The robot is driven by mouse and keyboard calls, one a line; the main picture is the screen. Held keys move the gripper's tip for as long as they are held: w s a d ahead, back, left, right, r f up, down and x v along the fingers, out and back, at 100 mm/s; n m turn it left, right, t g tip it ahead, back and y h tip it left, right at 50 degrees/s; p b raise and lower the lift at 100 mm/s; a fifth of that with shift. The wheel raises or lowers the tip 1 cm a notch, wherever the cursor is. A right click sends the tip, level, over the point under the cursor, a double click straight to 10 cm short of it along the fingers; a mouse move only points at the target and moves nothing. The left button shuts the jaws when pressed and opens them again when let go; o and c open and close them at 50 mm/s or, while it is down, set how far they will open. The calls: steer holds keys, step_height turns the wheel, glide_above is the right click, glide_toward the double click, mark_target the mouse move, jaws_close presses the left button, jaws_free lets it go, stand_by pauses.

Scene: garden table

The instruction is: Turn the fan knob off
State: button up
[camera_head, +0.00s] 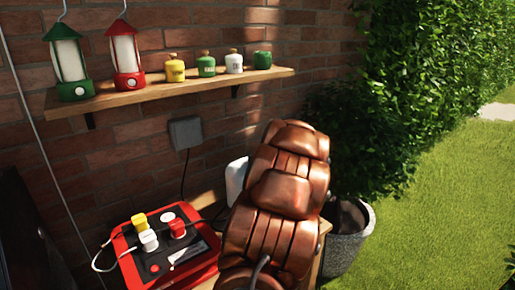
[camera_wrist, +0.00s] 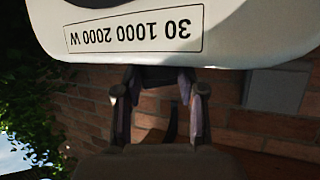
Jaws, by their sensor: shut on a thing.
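The white fan heater (camera_wrist: 230,45) fills the top of the wrist view, upside down, with a label (camera_wrist: 133,31) reading "30 1000 2000 W". My gripper (camera_wrist: 160,80) has both fingertips at the heater's edge by the label. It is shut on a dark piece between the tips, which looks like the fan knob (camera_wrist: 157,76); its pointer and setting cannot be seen. In the head view a white body, likely the heater (camera_head: 236,180), shows only in part behind my copper-coloured arm, which hides my gripper.
A red-edged power board (camera_head: 211,272) with coloured plugs (camera_head: 177,229) and cables lies left of my arm. A wooden shelf (camera_head: 190,89) holds lanterns and small pots. A grey wall box (camera_head: 186,132) hangs below it. A stone planter (camera_head: 345,250) stands right.

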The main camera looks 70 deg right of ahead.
steer(key=shift+s+d+r+n+t+y+p, duration=0.15)
steer(key=shift+n+t+y+p, duration=0.3)
steer(key=shift+p, duration=1.6)
steer(key=shift+a+r+n+t+y+p, duration=0.15)
steer(key=shift+n+t+y+p, duration=0.25)
steer(key=shift+p, duration=1.65)
steer(key=n+p, duration=0.1)
steer(key=p, duration=0.2)
steer(key=shift+d+f+t+y, duration=0.1)
steer(key=shift+f+t+y, duration=0.05)
steer(key=shift+t+y, duration=0.15)
steer(key=shift+n+t+y+p, duration=0.25)
steer(key=shift+n+y+p, duration=0.1)
steer(key=shift+p, duration=1.2)
steer(key=n+y+p, duration=0.1)
steer(key=n+t+y+p, duration=0.1)
steer(key=shift+s+d+f+p, duration=0.1)
steer(key=shift+f+p, duration=0.1)
steer(key=shift+p, duration=0.2)
steer(key=shift+d+f+n+t+y, duration=0.15)
steer(key=shift+n+t+y, duration=0.35)
steer(key=shift+n+y, duration=0.4)
steer(key=shift+d+n+t+y, duration=0.1)
steer(key=shift+n+t+y, duration=0.2)
steer(key=shift+n+y, duration=1.55)
steer(key=shift+y, duration=0.25)
steer(key=shift+d+r+n+y+b, duration=0.15)
steer(key=shift+n+y+b, duration=0.35)
steer(key=shift+n+y, duration=0.7)
